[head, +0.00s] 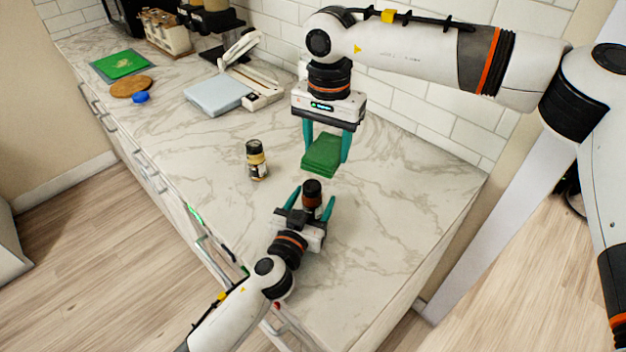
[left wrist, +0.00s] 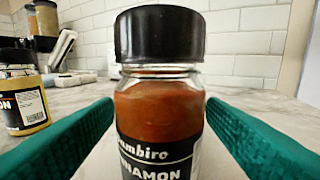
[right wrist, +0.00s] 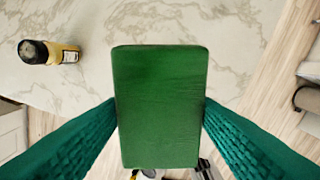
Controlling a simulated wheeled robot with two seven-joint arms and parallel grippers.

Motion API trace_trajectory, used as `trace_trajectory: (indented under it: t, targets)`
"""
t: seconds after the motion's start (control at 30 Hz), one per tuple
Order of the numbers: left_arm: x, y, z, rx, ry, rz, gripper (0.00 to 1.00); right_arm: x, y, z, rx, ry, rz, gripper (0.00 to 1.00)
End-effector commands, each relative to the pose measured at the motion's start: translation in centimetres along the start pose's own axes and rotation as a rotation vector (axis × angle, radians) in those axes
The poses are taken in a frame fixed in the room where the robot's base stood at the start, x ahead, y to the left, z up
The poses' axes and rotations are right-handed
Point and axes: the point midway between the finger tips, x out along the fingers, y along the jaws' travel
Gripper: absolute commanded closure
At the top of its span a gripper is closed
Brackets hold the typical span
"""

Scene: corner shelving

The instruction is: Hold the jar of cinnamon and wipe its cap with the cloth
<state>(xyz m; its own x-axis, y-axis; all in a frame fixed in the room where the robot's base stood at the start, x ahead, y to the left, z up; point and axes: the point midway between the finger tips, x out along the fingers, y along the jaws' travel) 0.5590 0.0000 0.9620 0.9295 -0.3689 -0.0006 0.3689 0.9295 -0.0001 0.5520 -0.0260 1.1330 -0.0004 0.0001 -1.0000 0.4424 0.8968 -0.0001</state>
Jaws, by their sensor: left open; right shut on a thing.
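The jar of cinnamon (head: 312,195) has a black cap and red-brown contents and stands upright on the counter. Its label reads cinnamon in the left wrist view (left wrist: 158,110). My left gripper (head: 311,205) is open, with one teal finger on each side of the jar. My right gripper (head: 327,153) is shut on the folded green cloth (head: 321,160), held above and behind the jar. The cloth fills the middle of the right wrist view (right wrist: 160,105). The cloth and the cap are apart.
A second black-capped jar with pale yellow contents (head: 257,162) stands to the left; it also shows in the left wrist view (left wrist: 22,98). The counter's right part is clear.

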Motion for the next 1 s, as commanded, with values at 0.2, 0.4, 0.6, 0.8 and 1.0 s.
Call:
trace_trajectory:
  t: [0.2,0.4,0.6,0.8,1.0]
  targets:
    - [-0.6,0.0,-0.1,-0.001,0.002,0.0,0.35,0.0,0.0,0.0,0.0,0.0,0.0,0.66]
    - [-4.1,0.0,-0.2,-0.003,0.004,0.0,0.35,0.0,0.0,0.0,0.0,0.0,0.0,0.66]
    - [-8.4,0.0,-0.2,-0.004,0.004,0.001,0.35,0.0,0.0,0.0,0.0,0.0,0.0,0.66]
    - [-11.2,0.0,-0.1,-0.002,0.002,0.001,0.35,0.0,0.0,0.0,0.0,0.0,0.0,0.66]
    - [-12.0,0.0,0.0,0.0,0.0,0.0,0.35,0.0,0.0,0.0,0.0,0.0,0.0,0.66]
